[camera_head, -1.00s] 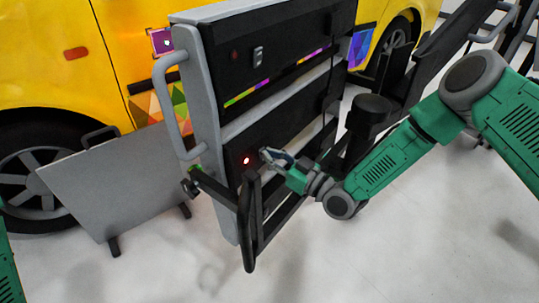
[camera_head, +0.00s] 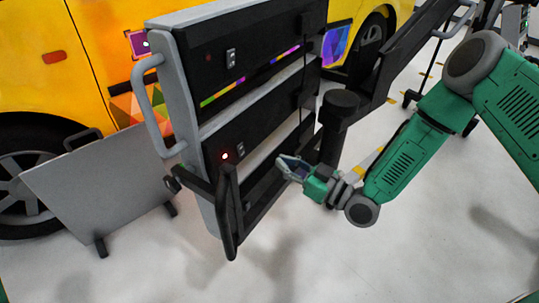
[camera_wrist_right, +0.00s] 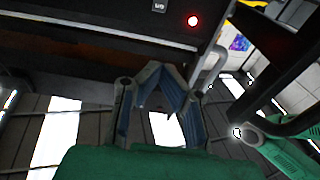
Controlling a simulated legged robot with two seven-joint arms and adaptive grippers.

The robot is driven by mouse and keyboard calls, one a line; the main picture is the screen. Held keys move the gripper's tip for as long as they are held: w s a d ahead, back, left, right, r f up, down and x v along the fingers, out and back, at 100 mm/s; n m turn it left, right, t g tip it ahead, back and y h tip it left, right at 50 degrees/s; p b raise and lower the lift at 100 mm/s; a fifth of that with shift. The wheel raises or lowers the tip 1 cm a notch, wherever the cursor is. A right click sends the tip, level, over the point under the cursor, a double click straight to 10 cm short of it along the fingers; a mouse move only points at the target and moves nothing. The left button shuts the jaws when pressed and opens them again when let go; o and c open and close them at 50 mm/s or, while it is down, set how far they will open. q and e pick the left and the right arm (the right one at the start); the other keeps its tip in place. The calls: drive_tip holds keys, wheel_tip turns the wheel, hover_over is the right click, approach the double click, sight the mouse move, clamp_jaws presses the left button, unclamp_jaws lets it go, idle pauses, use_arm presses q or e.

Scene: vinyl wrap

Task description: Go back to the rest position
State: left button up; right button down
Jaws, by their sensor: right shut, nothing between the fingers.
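My right gripper (camera_head: 283,163) is on the green arm that comes in from the right in the head view. The same red light (camera_head: 225,156) glows beside a small switch (camera_head: 241,149) in the head view. My left gripper is not in view.
The machine has a grey side frame with a handle (camera_head: 150,95) and a black bar (camera_head: 228,215) in front. A grey board (camera_head: 95,190) stands at the left before a yellow vehicle (camera_head: 50,85). A black post (camera_head: 338,110) stands behind my right gripper. The floor in front is clear.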

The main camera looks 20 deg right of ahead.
drive_tip(key=s+a+f+m+g+h+p, duration=0.25)
drive_tip(key=s+f+g+h, duration=0.25)
drive_tip(key=s+f+g, duration=0.65)
drive_tip(key=s+d+m+g+h, duration=0.1)
drive_tip(key=s+d+h, duration=0.1)
drive_tip(key=s, duration=0.4)
drive_tip(key=s+d+f+m+g+h, duration=0.1)
drive_tip(key=s+d+h, duration=0.1)
drive_tip(key=s+d, duration=0.2)
drive_tip(key=s+d+f+m+g+h, duration=0.1)
drive_tip(key=s+d+m+h, duration=0.1)
drive_tip(key=s, duration=0.7)
drive_tip(key=shift+d, duration=0.8)
drive_tip(key=shift+s+d+g, duration=0.1)
drive_tip(key=shift+g, duration=0.15)
